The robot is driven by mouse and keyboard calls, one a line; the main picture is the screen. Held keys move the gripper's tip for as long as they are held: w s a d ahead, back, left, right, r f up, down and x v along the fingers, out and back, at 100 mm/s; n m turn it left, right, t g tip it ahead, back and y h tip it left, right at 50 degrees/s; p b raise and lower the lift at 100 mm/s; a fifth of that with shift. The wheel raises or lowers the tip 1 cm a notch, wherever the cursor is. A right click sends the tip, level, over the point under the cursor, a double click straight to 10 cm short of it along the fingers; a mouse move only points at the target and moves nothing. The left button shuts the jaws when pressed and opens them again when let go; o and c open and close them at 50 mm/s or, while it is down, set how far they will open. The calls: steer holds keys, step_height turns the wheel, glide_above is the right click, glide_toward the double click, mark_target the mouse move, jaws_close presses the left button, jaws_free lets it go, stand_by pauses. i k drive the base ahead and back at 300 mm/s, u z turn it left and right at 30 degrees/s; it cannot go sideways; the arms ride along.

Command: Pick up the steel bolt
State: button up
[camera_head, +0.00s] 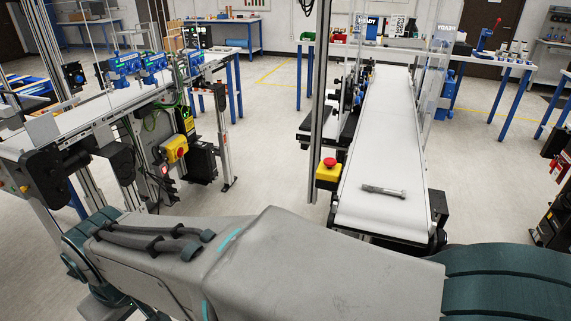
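The steel bolt (384,191) lies on its side on the white belt of the right conveyor (385,137), close to the belt's near end. It is grey, with its head toward the right, and lies nearly crosswise to the belt. Nothing touches it but the belt. My arm fills the lower part of the picture, in front of the conveyor's near end. My gripper is not in view.
A yellow box with a red emergency button (328,168) sits left of the belt's near end, beside an upright metal post (319,100). Another conveyor (88,112) with blue devices stands at left. Open floor (262,130) lies between the conveyors. Workbenches stand at the back.

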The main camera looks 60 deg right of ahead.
mark_target(402, 194)
steer(key=i, duration=0.35)
steer(key=z, duration=3.25)
steer(key=i, duration=0.5)
